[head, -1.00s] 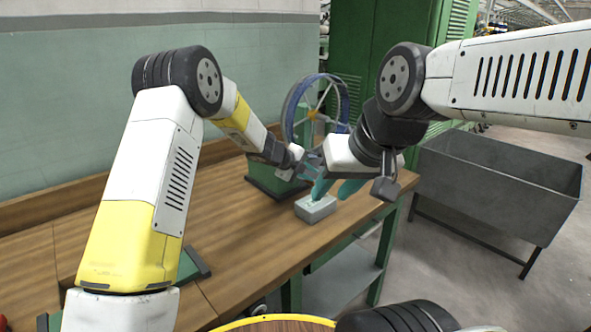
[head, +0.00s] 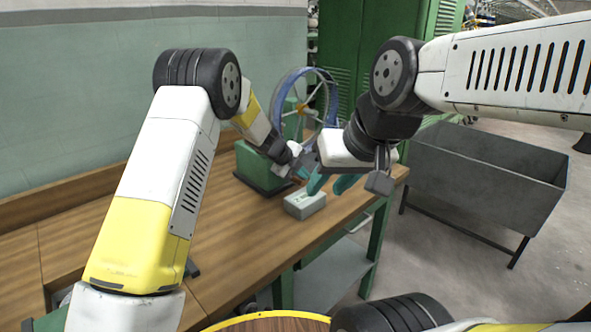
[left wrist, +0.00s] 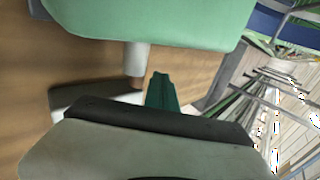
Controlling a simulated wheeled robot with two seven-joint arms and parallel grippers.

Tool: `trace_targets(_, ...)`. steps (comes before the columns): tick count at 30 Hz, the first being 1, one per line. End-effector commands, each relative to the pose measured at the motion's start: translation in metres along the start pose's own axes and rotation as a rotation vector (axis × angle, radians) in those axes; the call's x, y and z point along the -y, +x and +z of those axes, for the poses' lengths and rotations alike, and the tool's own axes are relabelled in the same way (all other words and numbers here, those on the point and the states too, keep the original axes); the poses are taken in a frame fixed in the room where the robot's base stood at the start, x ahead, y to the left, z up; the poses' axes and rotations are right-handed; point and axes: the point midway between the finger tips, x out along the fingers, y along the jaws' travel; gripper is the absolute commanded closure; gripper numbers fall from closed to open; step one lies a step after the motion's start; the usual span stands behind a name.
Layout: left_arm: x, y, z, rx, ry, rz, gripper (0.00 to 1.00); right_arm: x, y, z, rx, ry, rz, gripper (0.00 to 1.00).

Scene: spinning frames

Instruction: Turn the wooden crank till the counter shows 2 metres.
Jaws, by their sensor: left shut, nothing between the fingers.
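The spinning wheel (head: 334,118) has a blue rim and a yellow hub and stands on a green base (head: 262,168) on the bench. A small grey box (head: 304,204), perhaps the counter, lies in front of it; no reading is legible. My left gripper (head: 302,166) is shut and empty beside the base. The crank is mostly hidden in the head view.
The wooden bench (head: 225,238) is mostly clear in front. Its right edge is close to my right gripper. A grey metal bin (head: 485,185) stands on the floor at right, and a green cabinet (head: 375,50) rises behind the wheel. My two grippers are close together.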

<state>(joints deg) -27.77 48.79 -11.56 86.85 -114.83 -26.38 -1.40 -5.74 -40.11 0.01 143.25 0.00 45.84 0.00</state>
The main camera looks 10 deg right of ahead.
Motion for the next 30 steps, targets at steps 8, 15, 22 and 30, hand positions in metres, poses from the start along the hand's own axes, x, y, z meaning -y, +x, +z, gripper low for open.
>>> trace_targets(8, -0.001, -0.001, 0.001, 0.000, 0.000, 0.001, 1.00, 0.000, 0.000, 0.000, 0.000, 0.000, 0.000, 0.64)
trace_targets(15, 0.001, -0.016, 0.001, 0.001, 0.000, -0.001, 1.00, 0.000, 0.000, 0.000, 0.000, 0.000, 0.000, 0.64)
trace_targets(22, 0.001, -0.056, 0.000, 0.000, 0.000, -0.002, 1.00, 0.000, 0.000, 0.000, 0.000, 0.000, 0.000, 0.64)
trace_targets(30, 0.009, -0.092, 0.008, 0.031, -0.042, -0.034, 1.00, -0.001, 0.000, -0.010, 0.010, 0.022, -0.002, 0.95)
